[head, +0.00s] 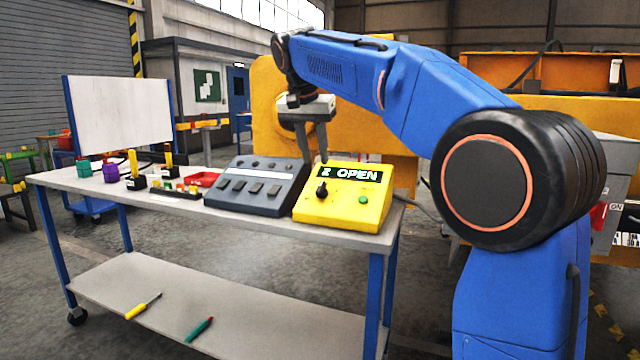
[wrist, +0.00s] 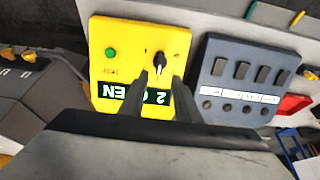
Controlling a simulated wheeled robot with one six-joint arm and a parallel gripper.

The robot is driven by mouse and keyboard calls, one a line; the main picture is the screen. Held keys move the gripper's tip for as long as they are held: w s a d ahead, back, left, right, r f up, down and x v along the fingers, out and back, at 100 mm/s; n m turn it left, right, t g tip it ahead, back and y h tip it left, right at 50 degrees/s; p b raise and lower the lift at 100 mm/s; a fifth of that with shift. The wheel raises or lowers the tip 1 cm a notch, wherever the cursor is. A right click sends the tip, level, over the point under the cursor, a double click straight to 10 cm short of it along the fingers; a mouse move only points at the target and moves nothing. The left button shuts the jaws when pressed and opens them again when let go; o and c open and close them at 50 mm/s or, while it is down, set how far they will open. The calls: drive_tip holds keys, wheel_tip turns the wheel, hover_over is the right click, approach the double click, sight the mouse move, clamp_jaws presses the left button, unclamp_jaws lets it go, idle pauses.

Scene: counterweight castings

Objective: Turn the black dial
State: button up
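The black dial (head: 321,189) sits on the sloped face of a yellow box (head: 345,213), left of a green button (head: 363,200). A display (head: 350,173) above it reads "2 OPEN". In the wrist view the dial (wrist: 158,62) has a pale pointer mark and lies just beyond the fingertips. My gripper (head: 315,160) points down above the box's back left corner. In the wrist view my gripper (wrist: 163,77) has its two fingers apart with a gap between them, and nothing is held. I cannot tell whether a fingertip touches the dial.
A dark grey panel with several switches (head: 257,186) stands directly left of the yellow box. Two hand tools lie on the lower shelf (head: 170,290).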

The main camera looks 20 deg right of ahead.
sight(320, 185)
drive_tip(key=x, duration=0.9)
drive_tip(key=shift+f, duration=0.45)
drive_tip(key=c, duration=0.7)
